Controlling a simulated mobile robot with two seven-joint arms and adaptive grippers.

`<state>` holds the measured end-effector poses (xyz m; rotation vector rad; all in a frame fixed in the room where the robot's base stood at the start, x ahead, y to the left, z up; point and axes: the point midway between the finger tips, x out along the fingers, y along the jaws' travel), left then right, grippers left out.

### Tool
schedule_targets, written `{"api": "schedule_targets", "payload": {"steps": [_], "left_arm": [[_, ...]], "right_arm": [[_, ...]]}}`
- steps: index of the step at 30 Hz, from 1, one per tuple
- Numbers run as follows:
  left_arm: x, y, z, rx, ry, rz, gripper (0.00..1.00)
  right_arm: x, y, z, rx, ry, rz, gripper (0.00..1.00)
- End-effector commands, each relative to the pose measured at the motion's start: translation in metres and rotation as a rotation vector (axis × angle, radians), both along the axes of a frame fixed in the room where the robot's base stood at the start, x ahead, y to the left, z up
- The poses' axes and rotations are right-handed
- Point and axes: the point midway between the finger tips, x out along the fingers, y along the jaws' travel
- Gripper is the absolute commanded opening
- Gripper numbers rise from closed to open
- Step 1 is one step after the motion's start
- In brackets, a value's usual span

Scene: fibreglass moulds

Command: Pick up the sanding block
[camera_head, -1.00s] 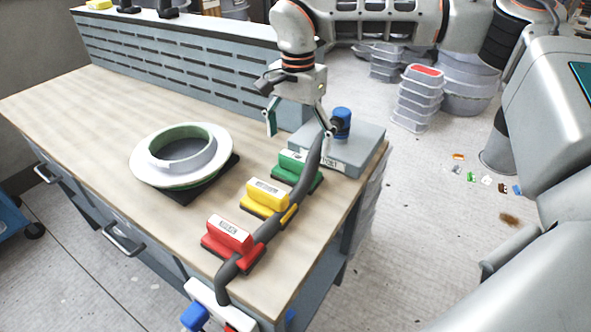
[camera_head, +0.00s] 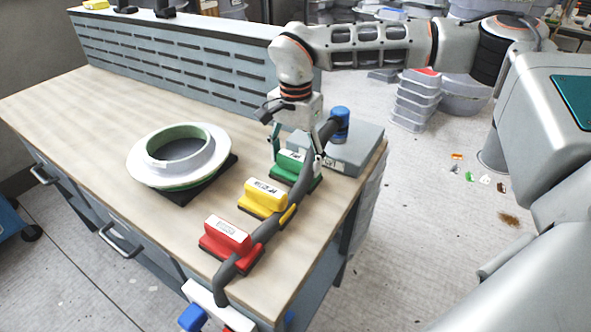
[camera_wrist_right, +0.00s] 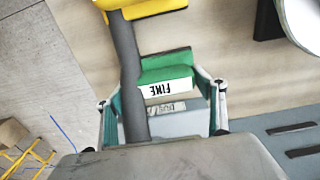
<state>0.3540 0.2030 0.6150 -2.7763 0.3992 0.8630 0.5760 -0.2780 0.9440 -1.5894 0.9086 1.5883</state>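Three sanding blocks stand in a row on the wooden bench: a red one (camera_head: 227,234), a yellow one (camera_head: 262,197) and a green one (camera_head: 293,165) farthest back. The green block also shows in the right wrist view (camera_wrist_right: 165,70), with a white label reading FINE. My right gripper (camera_head: 298,154) is low over the green block, pointing down, its fingers spread on either side of it. In the wrist view the fingers (camera_wrist_right: 163,112) are wide apart and the block lies just beyond the tips; contact cannot be told. My left gripper is not in view.
A dark hose (camera_head: 303,187) runs along the blocks' right side, close to my right gripper. A grey box (camera_head: 350,150) with a blue cap stands behind. A white ring mould (camera_head: 150,175) lies on a dark mat to the left. The bench's left part is clear.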

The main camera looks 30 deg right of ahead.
Motion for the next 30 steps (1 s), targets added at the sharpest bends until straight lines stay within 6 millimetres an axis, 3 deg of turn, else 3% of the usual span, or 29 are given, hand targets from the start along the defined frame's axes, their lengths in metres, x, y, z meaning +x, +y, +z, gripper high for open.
{"api": "schedule_targets", "payload": {"steps": [8,14,20,30], "left_arm": [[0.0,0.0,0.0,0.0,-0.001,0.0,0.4],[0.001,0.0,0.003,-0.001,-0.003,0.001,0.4],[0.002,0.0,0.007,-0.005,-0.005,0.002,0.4],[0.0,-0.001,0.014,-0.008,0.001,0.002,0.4]], "right_arm": [[0.0,0.0,0.001,0.0,0.0,0.0,0.44],[0.001,0.0,0.014,0.0,-0.002,0.0,0.44],[0.001,0.0,0.05,0.0,-0.006,0.0,0.44],[0.001,0.0,0.144,0.0,-0.006,-0.001,0.44]]}}
